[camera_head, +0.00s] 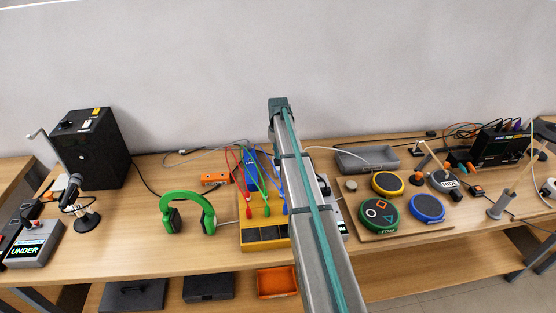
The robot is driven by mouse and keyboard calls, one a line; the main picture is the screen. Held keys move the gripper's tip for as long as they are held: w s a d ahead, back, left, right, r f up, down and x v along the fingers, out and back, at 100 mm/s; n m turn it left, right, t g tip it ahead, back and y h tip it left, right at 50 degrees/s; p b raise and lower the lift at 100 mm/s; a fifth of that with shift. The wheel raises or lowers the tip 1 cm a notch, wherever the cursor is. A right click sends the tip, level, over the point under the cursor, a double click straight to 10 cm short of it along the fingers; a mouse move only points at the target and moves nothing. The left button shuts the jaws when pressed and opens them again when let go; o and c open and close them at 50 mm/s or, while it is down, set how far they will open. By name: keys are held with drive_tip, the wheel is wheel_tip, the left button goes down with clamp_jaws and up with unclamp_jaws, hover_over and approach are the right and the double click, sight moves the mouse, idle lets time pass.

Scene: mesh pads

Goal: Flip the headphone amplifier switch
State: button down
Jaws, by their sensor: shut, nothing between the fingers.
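Green headphones (187,211) stand on the wooden bench, left of centre. A small orange box (215,178) lies behind and to the right of them; I cannot tell if it is the headphone amplifier. A yellow box (263,233) with red, green and blue cables stands right of the headphones. A pale device (337,213) is partly hidden behind my arm, and I cannot tell what it is. My arm crosses the middle of the view, and my gripper is not visible.
A black box with a crank (90,151), a microphone (79,203) and a grey pedal (33,243) are at left. Round drum pads (380,215) on a board and a grey tray (367,159) are at right. An orange bin (276,282) is below the bench (150,258).

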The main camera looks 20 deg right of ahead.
sight(278, 162)
drive_tip(key=shift+r+p, duration=0.8)
drive_tip(key=shift+r, duration=1.2)
